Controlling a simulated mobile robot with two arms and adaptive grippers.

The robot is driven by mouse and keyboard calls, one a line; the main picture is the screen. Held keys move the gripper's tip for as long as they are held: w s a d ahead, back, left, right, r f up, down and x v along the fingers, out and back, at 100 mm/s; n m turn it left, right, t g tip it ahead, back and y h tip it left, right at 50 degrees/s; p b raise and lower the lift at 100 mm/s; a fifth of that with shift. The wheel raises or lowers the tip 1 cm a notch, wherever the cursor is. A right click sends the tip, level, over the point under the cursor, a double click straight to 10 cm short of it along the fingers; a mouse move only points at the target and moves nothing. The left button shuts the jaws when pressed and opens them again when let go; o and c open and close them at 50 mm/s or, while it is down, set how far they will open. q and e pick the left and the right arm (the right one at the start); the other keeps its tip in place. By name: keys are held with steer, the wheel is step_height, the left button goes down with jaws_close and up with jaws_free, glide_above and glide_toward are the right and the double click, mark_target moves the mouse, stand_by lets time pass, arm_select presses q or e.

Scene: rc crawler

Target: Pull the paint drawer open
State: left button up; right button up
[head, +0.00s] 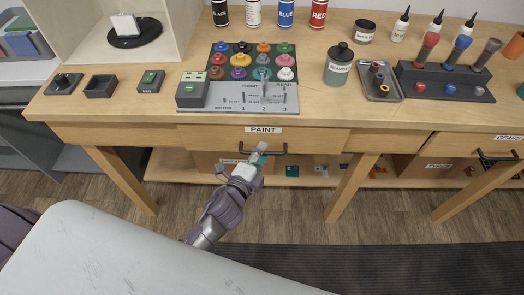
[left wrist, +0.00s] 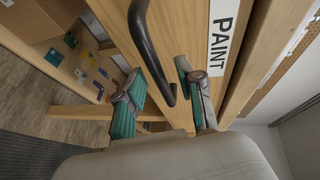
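The paint drawer (head: 200,138) is the wooden drawer under the workbench top, with a white PAINT label (head: 264,130). It looks shut, its front about level with the bench frame. Its black bar handle (head: 277,152) is partly hidden by my left gripper (head: 258,157) in the head view. In the left wrist view the handle (left wrist: 150,50) runs down between the two teal-padded fingers of the left gripper (left wrist: 165,95). These fingers are apart, one on each side of the handle, and contact cannot be told. My right gripper is not in view.
Paint pots in a rack (head: 250,62), a green jar (head: 339,65), a metal tray (head: 379,82) and a dark tool holder (head: 445,80) stand on the bench. A lower shelf (head: 170,165) holds boxes. The GEARS drawer (head: 470,145) is at right. Floor in front is clear.

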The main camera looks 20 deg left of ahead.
arm_select(q)
steer(key=shift+w, duration=0.45)
jaws_close()
steer(key=shift+f, duration=0.1)
